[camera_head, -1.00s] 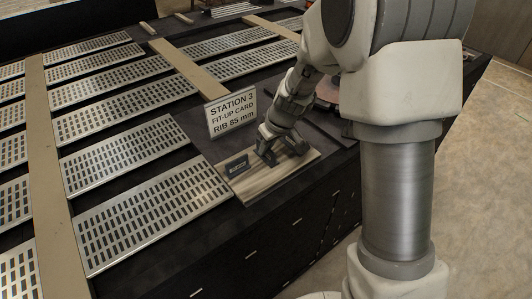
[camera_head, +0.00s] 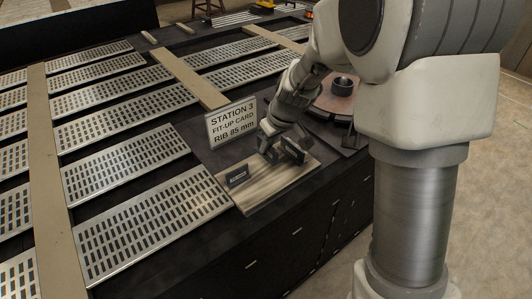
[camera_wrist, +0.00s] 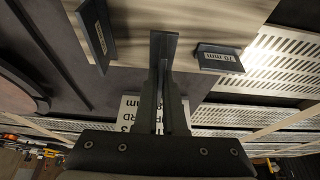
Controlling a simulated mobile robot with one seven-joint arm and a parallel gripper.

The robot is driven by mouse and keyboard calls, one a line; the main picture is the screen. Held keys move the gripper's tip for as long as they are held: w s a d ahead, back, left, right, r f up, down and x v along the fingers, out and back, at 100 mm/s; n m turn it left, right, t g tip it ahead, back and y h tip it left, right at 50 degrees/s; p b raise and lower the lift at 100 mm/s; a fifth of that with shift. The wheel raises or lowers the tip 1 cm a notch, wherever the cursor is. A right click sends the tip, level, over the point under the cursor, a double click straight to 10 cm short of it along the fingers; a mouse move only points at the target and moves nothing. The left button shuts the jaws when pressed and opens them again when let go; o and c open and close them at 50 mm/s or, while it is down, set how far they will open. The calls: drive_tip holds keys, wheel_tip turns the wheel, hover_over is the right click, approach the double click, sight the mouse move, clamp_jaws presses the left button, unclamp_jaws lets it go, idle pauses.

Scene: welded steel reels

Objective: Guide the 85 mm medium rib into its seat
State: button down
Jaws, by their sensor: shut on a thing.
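My gripper (camera_head: 269,155) is low over the pale wooden board (camera_head: 262,190). In the wrist view my gripper (camera_wrist: 165,75) is shut on a thin dark rib (camera_wrist: 163,43), seen nearly edge-on. No size label shows on it, and I cannot tell whether it touches the board. A rib marked 70 mm (camera_wrist: 218,58) stands to its right in the wrist view, and a third rib (camera_wrist: 95,32) stands to its left, its label unreadable. A card (camera_head: 231,122) behind the board reads "Station 3, fit-up card, rib 85 mm". I cannot make out the seat.
A reddish-brown round reel flange (camera_head: 328,101) with a dark hub (camera_head: 342,86) lies beyond the board to the right, partly behind my arm. Slotted metal panels (camera_head: 150,225) and tan strips (camera_head: 55,180) cover the table's left. Open floor lies to the right.

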drive_tip(key=s+d+r, duration=0.6)
drive_tip(key=s+d, duration=0.1)
drive_tip(key=d, duration=0.1)
drive_tip(key=shift+d+r, duration=0.15)
drive_tip(key=shift+d, duration=0.25)
drive_tip(key=shift+s, duration=0.1)
